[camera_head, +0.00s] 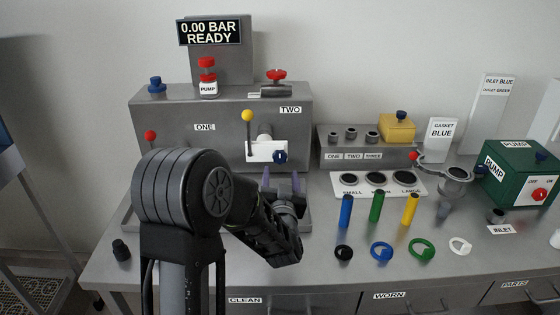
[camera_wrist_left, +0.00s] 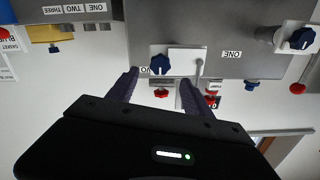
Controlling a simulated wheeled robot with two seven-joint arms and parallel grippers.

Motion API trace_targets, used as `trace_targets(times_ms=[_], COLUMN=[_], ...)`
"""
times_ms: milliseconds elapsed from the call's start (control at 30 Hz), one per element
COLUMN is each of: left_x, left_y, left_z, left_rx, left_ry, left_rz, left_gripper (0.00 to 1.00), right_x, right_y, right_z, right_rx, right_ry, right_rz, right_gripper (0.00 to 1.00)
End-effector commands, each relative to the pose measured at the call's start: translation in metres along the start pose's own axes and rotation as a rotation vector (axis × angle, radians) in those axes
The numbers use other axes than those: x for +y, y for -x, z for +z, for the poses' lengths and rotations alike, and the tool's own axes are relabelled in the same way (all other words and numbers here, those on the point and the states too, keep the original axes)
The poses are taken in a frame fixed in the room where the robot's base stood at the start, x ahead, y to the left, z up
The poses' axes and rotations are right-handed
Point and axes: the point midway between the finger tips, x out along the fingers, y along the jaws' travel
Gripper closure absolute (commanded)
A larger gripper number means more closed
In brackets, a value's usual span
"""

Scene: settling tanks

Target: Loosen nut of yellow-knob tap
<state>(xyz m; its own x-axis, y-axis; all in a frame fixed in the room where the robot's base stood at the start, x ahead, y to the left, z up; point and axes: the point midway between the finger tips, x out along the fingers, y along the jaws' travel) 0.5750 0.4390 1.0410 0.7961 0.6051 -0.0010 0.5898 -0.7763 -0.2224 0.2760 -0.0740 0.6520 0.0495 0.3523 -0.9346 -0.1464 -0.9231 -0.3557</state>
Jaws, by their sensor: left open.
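The yellow-knob tap (camera_head: 247,116) is on the front of the grey tank under label TWO, its lever standing up. Its white block (camera_head: 258,152) carries a dark blue nut (camera_head: 280,157). In the left wrist view, which is upside down, the blue nut (camera_wrist_left: 160,63) shows beyond the fingertips, roughly between them, beside the white block (camera_wrist_left: 185,58). My left gripper (camera_head: 281,178) is open and empty, just below and in front of the nut in the head view; its purple fingers (camera_wrist_left: 160,78) look apart from it. My right gripper is out of view.
A red-knob tap (camera_head: 150,135) is under label ONE, mostly behind my arm; its blue nut (camera_wrist_left: 302,38) shows in the wrist view. Colored cylinders (camera_head: 376,206) and rings (camera_head: 381,250) lie to the right. A display (camera_head: 209,33) reads 0.00 BAR READY.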

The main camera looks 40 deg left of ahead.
Motion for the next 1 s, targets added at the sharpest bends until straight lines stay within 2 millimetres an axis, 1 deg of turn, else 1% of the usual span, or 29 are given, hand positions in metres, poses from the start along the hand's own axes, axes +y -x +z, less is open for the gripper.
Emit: trace_targets(times_ms=[167, 400, 500, 633, 867, 1000], left_x=[-0.001, -0.001, -0.001, 0.0, 0.0, 0.0], left_y=[-0.02, -0.058, -0.068, -0.074, -0.074, -0.074], left_z=[-0.001, -0.002, -0.001, 0.0, 0.0, 0.0], left_rx=[0.0, 0.001, 0.0, 0.001, 0.0, 0.0], left_ry=[-0.002, -0.001, -0.002, -0.001, 0.0, 0.0], left_rz=[-0.002, -0.002, -0.002, 0.0, 0.0, 0.0], left_gripper=[0.41, 0.41, 0.41, 0.41, 0.41, 0.52], right_x=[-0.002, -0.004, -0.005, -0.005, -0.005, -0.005], right_y=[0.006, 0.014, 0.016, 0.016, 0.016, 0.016], right_z=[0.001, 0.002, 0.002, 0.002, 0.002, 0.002], right_rx=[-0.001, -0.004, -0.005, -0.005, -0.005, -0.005], right_ry=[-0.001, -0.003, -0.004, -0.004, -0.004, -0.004], right_rz=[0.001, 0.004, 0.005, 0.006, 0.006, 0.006], right_gripper=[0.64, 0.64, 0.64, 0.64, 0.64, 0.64])
